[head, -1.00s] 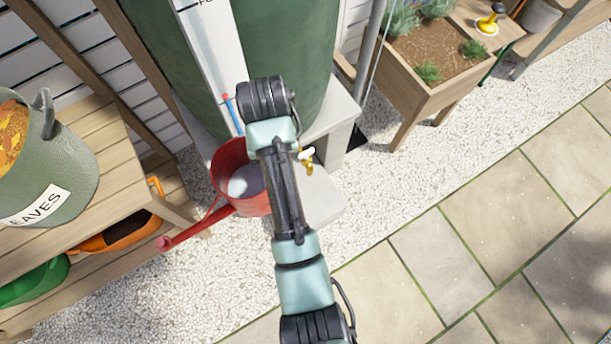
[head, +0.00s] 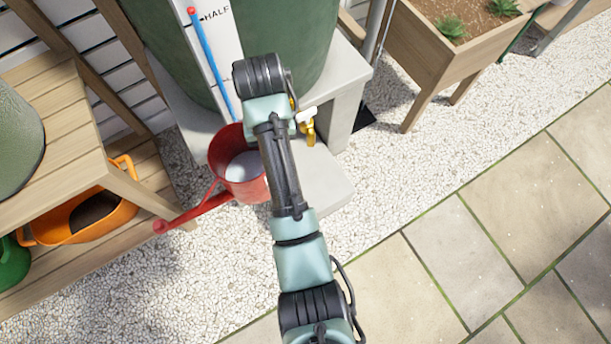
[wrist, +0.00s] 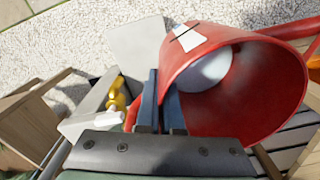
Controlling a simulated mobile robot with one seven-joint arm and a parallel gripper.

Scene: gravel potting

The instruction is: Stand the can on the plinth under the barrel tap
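The red watering can (head: 226,158) hangs beside the plinth in the head view, its open top up and its long spout toward the lower left. The can fills the right of the wrist view (wrist: 245,90). My gripper (wrist: 160,95) has its two dark fingers close together on the can's near wall or handle; my arm hides the grip in the head view. The pale plinth slab (head: 325,190) shows right of the can, partly behind it and my arm. It also shows in the wrist view (wrist: 136,42). The brass barrel tap (head: 309,130) with a white lever is above the plinth.
The green barrel (head: 300,40) stands on a grey block stand (head: 345,85) behind. A wooden shelf (head: 130,185) with an orange can (head: 110,222) is close on the left, near the spout. A wooden planter (head: 440,60) stands at right. Gravel and paving in front are clear.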

